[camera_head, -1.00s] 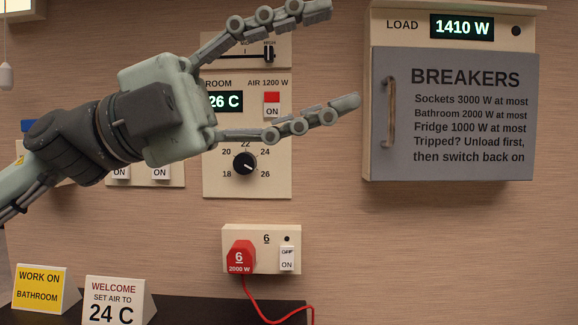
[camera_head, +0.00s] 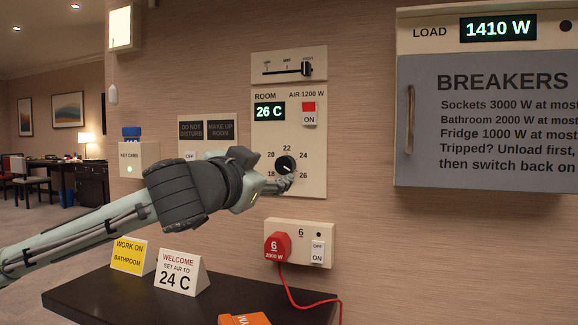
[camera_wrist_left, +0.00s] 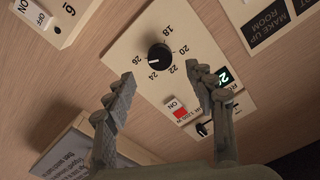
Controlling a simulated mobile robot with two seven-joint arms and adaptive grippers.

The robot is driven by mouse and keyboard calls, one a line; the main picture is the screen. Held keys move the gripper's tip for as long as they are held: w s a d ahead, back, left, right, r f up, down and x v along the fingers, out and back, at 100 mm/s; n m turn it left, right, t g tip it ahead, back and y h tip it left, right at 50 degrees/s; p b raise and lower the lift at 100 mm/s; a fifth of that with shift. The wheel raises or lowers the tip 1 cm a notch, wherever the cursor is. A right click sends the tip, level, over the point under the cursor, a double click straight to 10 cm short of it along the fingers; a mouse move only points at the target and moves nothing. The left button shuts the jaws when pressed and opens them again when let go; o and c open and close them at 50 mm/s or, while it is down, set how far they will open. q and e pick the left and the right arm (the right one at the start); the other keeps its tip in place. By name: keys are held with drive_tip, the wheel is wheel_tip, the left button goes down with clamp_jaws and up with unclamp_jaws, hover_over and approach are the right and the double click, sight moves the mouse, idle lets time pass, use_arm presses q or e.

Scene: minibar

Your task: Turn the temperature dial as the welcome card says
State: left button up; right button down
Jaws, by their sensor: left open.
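The temperature dial (camera_head: 286,165) is a black knob on a cream panel under the ROOM display (camera_head: 269,111), which reads 26 C. In the left wrist view the dial (camera_wrist_left: 159,56) shows its white mark toward 26. The welcome card (camera_head: 181,274) stands on the dark shelf and reads SET AIR TO 24 C. My left gripper (camera_head: 283,182) is at the panel by the lower side of the dial, partly hidden by its own wrist. In the left wrist view its two fingers (camera_wrist_left: 160,76) are apart and empty, with the dial just beyond and between the tips. My right gripper is out of view.
A slider (camera_head: 288,68) sits above and a socket with a red plug (camera_head: 277,247) below. The breaker box (camera_head: 487,120) sticks out at the right. A yellow card (camera_head: 129,256) and an orange item (camera_head: 245,319) are on the dark shelf (camera_head: 95,297).

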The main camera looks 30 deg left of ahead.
sight(283, 166)
use_arm(q)
drive_tip(key=p+x, duration=0.1)
drive_tip(key=x, duration=0.5)
drive_tip(key=shift+w, duration=0.25)
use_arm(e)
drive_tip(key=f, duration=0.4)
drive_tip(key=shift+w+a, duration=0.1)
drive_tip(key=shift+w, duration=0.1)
use_arm(q)
drive_tip(key=c, duration=1.1)
drive_tip(key=shift+c, duration=0.2)
